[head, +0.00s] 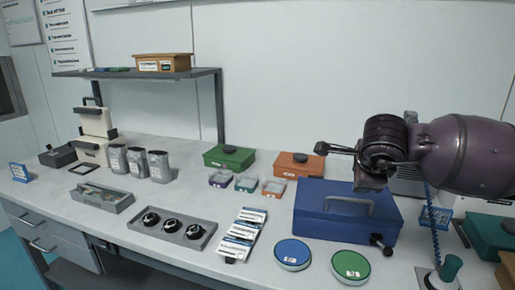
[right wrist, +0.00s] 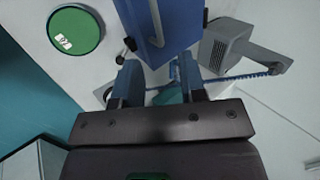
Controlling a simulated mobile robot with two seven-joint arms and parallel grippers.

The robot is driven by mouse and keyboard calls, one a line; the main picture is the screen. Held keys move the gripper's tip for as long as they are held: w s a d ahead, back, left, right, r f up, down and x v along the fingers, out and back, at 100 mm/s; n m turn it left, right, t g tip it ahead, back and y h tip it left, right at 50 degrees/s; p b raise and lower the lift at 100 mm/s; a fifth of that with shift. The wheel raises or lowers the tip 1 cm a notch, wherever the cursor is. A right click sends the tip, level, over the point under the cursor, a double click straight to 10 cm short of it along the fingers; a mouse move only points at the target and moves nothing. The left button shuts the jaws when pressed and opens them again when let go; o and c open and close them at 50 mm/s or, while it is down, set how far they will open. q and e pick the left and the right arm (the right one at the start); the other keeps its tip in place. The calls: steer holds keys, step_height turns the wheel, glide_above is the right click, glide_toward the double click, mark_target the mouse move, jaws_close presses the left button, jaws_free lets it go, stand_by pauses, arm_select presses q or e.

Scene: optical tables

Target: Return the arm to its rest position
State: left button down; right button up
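My right arm comes in from the right in the head view, and its gripper (head: 335,150) is in the air above the blue case (head: 345,212). The blue case has a grey handle and stands on the table. In the right wrist view the two fingers of the right gripper (right wrist: 160,82) are apart with nothing held between them. The blue case (right wrist: 165,28) shows beyond the fingertips there. My left arm and gripper are not in view.
The table (head: 160,262) carries a blue round lid (head: 293,252), a green round lid (head: 351,266), a grey tray (head: 140,225) with black knobs, metal cans (head: 159,167), a green box (head: 229,158) and an orange box (head: 299,165). A shelf (head: 100,74) stands behind.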

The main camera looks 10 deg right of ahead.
steer(key=s+a+f+g+y, duration=0.1)
steer(key=s+a+f+y, duration=0.1)
steer(key=a+f+y, duration=0.3)
steer(key=s+a+f+g+y, duration=0.1)
steer(key=s+a+y, duration=0.2)
steer(key=a, duration=0.4)
steer(key=s+a+f+g+y, duration=0.1)
steer(key=s+a+f+y, duration=0.2)
steer(key=a, duration=0.4)
steer(key=s+a+r+m+t+y, duration=0.4)
steer(key=a+r+m+y, duration=0.15)
steer(key=m+y, duration=0.35)
steer(key=w+d+f+m+t+h, duration=0.2)
steer(key=d+m+t+h, duration=0.5)
steer(key=m+t, duration=0.8)
steer(key=s+d+f+m+g+h, duration=0.4)
steer(key=d+f+m+g+h, duration=0.4)
steer(key=f+m+h, duration=0.65)
steer(key=s+d+f+m+g+y, duration=0.15)
steer(key=s+f+m+g, duration=0.4)
steer(key=s, duration=0.55)
steer(key=s+d+f+m+g+y, duration=0.15)
steer(key=s+f+m+g, duration=0.4)
steer(key=s, duration=0.55)
steer(key=w+a+f+n+t+y, duration=0.1)
steer(key=w+f+n+t+y, duration=0.1)
steer(key=w+f+t, duration=0.5)
steer(key=shift+w+a+f, duration=0.25)
steer(key=shift+w+f, duration=0.2)
steer(key=shift+w, duration=0.55)
